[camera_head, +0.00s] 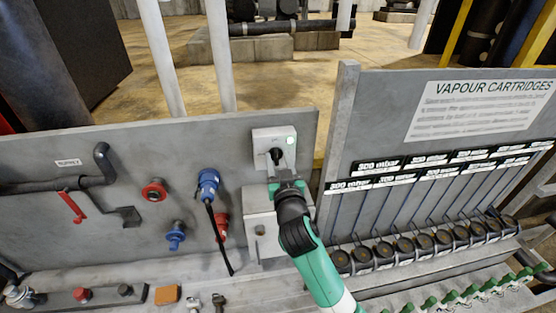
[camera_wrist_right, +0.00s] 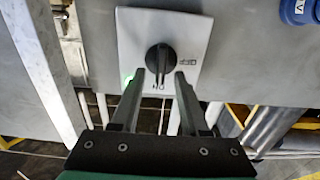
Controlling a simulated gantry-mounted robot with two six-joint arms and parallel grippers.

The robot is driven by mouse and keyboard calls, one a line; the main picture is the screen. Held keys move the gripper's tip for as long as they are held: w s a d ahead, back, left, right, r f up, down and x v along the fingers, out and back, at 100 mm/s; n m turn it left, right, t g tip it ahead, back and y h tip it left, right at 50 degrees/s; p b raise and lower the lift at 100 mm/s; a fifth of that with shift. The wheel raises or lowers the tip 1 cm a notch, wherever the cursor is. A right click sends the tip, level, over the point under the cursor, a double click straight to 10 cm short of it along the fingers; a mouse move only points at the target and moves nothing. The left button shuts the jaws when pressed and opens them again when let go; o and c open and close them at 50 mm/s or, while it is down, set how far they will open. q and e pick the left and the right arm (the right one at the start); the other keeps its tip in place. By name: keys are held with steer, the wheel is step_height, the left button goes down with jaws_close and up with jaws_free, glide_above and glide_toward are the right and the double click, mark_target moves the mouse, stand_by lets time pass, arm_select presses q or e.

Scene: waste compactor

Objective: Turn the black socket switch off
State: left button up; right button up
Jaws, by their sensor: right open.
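The black socket switch (camera_head: 276,156) is a rotary knob on a light grey plate on the upright grey panel. In the right wrist view the knob (camera_wrist_right: 160,58) has its narrow handle pointing toward the picture's bottom. A small green light (camera_head: 291,141) glows on the plate, partly hidden by a finger in the wrist view. My right gripper (camera_head: 282,178) is open in front of the plate. In the wrist view its fingertips (camera_wrist_right: 160,73) show on either side of the knob's handle; I cannot tell whether they touch it. My left gripper is not in view.
A blue plug (camera_head: 208,183) with a hanging black cable and a red connector (camera_head: 221,226) sit left of the switch. A grey box (camera_head: 262,235) is below it. A rack of vapour cartridges (camera_head: 400,245) stands right. A red-handled lever (camera_head: 72,207) is at left.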

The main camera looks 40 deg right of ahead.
steer(key=shift+w, duration=0.1)
jaws_close()
steer(key=shift+n, duration=0.5)
steer(key=n, duration=0.2)
steer(key=n+p, duration=0.1)
steer(key=shift+w+a+n, duration=0.15)
steer(key=shift+a+n, duration=0.05)
steer(key=shift+n, duration=0.2)
steer(key=n+p, duration=0.1)
steer(key=n, duration=0.3)
steer(key=shift+w+a+f+n+p, duration=0.1)
steer(key=shift+a+n+p, duration=0.1)
steer(key=shift+n+p, duration=0.15)
steer(key=n+p, duration=0.2)
steer(key=n, duration=0.2)
steer(key=shift+a+f, duration=0.1)
steer(key=shift+f, duration=0.1)
steer(key=n, duration=0.1)
steer(key=n+p, duration=0.1)
steer(key=n, duration=0.2)
steer(key=shift+w+f, duration=0.1)
steer(key=shift+f, duration=0.15)
steer(key=shift+n, duration=0.35)
